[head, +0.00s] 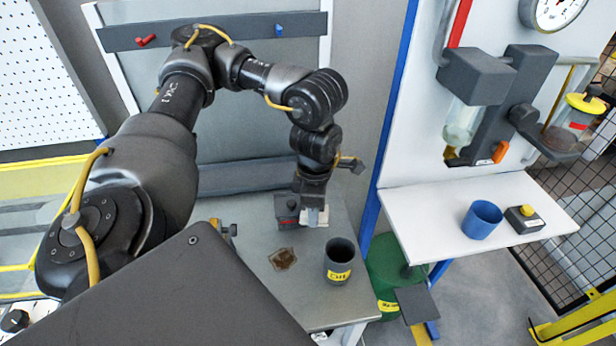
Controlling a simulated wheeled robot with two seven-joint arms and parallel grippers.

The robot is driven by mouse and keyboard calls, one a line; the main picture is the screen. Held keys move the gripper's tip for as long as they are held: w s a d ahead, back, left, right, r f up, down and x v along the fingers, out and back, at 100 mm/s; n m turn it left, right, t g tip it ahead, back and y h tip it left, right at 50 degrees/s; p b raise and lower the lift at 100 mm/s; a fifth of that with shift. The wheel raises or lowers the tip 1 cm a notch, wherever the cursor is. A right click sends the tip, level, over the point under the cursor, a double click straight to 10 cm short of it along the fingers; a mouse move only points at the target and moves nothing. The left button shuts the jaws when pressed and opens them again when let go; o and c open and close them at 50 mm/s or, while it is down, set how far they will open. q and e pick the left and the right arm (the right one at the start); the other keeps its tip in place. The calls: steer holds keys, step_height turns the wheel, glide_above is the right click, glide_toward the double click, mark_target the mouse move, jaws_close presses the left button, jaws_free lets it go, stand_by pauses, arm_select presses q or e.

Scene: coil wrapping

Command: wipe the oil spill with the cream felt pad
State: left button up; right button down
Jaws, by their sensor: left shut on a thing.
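The oil spill (283,258) is a small brown patch on the grey metal table (245,235). My left gripper (313,208) points down over the table, behind and to the right of the spill. It is shut on the cream felt pad (319,219), of which only a small pale part shows below the fingers. The pad is at or close to the tabletop, apart from the spill; I cannot tell whether it touches the table. My right gripper is not in view.
A dark cup with a yellow label (339,262) stands right of the spill. A dark box with a red top (287,211) is beside my left gripper. A green bin (393,270) is beyond the table's right edge. A white shelf (425,220) holds a blue cup (482,219).

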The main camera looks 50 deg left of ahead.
arm_select(q)
steer(key=d+m, duration=0.5)
steer(key=m, duration=0.8)
steer(key=d+r+m, duration=0.1)
steer(key=d+m, duration=0.4)
steer(key=m, duration=0.8)
steer(key=shift+w+d+r, duration=0.2)
steer(key=shift+w+d, duration=0.05)
steer(key=shift+d, duration=0.15)
